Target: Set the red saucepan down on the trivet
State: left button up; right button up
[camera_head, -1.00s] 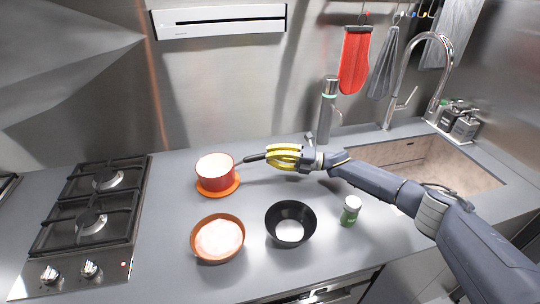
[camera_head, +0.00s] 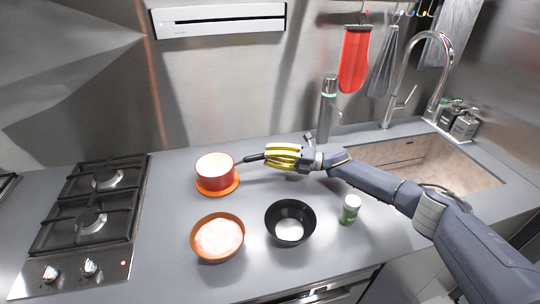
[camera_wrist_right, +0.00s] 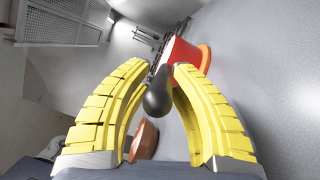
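The red saucepan (camera_head: 214,176), white inside, sits upright on the round orange trivet (camera_head: 232,188) on the counter. Its black handle (camera_head: 251,159) points right towards my right gripper (camera_head: 268,155). In the right wrist view the yellow fingers of the gripper (camera_wrist_right: 163,72) are spread, with the end of the black handle (camera_wrist_right: 158,97) between them and gaps beside it. The saucepan (camera_wrist_right: 178,55) and trivet (camera_wrist_right: 205,56) show beyond the fingertips. My left gripper is not in view.
An orange bowl (camera_head: 240,222) and a black bowl (camera_head: 272,225) stand in front, with a green-labelled jar (camera_head: 350,209) to their right. A gas hob (camera_head: 65,244) is at the left. A steel flask (camera_head: 326,110) stands behind the gripper, and a sink (camera_head: 440,170) lies right.

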jog(key=shift+o, duration=1)
jog(key=shift+d+f, duration=0.1)
jog(key=shift+f, duration=0.05)
jog(key=d, duration=0.4)
jog(key=s+d, duration=0.1)
jog(key=d, duration=0.6)
jog(key=shift+s+d+f, duration=0.25)
jog(key=shift+d+f, duration=0.1)
jog(key=shift+d, duration=0.05)
